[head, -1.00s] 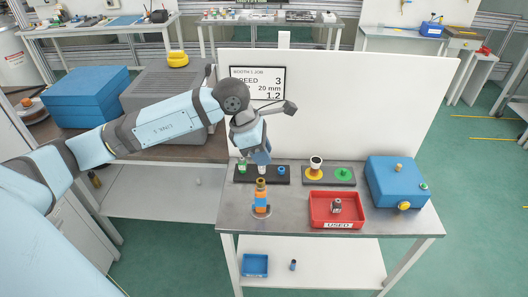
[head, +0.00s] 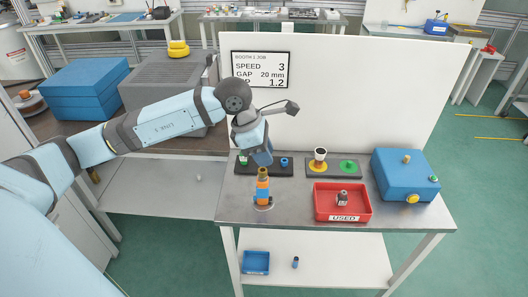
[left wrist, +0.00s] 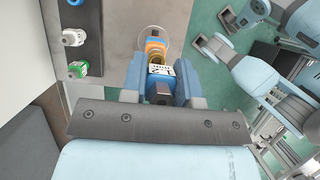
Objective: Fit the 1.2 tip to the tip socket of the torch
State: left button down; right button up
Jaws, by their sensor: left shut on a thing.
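My left gripper (head: 263,161) is shut on a small tip (left wrist: 160,72) with a white label; the label's dark print looks like 1.2. The blue fingers grip it from both sides in the left wrist view. The torch (head: 262,190) stands upright on the metal table, with orange and blue bands and a brass-coloured top. My gripper is just above the torch top, and the torch shows just beyond the held tip in the left wrist view (left wrist: 153,46). I cannot tell whether tip and socket touch. My right gripper is not in view.
A dark rack (head: 240,171) behind the torch holds other tips, including a green one (left wrist: 77,69) and a white-topped one (left wrist: 73,37). A red USED tray (head: 320,209) holds one grey piece. A blue box (head: 393,181) stands at right. A white panel (head: 365,100) rises behind.

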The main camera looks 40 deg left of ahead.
pick_arm(q)
jog(key=shift+f+b, duration=0.45)
jog(key=shift+f, duration=0.4)
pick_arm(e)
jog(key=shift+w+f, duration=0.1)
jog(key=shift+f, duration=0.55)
pick_arm(q)
jog(key=shift+f, duration=0.1)
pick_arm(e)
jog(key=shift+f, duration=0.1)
pick_arm(q)
jog(key=shift+f+b, duration=1.05)
jog(key=shift+f, duration=0.1)
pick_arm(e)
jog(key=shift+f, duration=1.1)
pick_arm(q)
jog(key=shift+b, duration=0.35)
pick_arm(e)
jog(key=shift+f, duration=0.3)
pick_arm(q)
jog(key=c, duration=0.8)
grip_release()
